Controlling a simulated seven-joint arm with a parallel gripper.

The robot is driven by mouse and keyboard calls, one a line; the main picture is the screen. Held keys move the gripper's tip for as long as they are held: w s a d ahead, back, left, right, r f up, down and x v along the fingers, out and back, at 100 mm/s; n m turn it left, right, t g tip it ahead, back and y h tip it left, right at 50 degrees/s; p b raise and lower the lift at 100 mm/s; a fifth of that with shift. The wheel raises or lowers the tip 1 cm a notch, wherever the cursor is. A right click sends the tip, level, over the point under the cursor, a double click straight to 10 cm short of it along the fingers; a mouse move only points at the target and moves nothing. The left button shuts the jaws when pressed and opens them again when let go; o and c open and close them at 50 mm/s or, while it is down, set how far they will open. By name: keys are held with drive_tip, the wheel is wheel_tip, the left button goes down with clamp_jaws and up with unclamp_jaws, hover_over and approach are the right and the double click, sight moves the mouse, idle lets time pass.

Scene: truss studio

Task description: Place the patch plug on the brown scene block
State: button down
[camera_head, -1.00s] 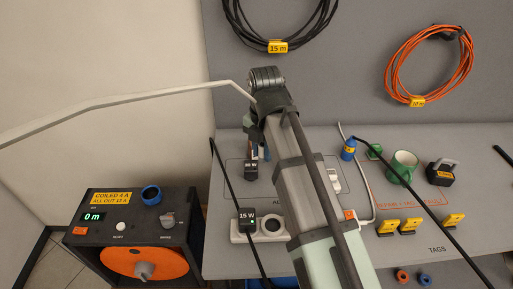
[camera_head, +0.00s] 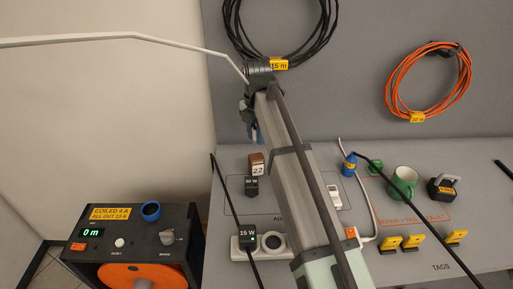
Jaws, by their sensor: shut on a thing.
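The brown scene block (camera_head: 257,159) stands upright on the grey bench, with a white "22" label on its front. My gripper (camera_head: 253,130) is above and slightly left of the block, apart from it, against the back wall panel. The top of the block looks bare.
A black adapter (camera_head: 251,186) stands just in front of the block. A white power strip (camera_head: 247,245) with a 15 W plug lies nearer. My arm covers the bench middle.

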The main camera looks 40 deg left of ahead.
drive_tip(key=shift+f, duration=2.6)
drive_tip(key=shift+f, duration=0.15)
drive_tip(key=c, duration=0.9)
unclamp_jaws()
wheel_tip(320, 180, up, 12)
drive_tip(key=shift+r, duration=0.2)
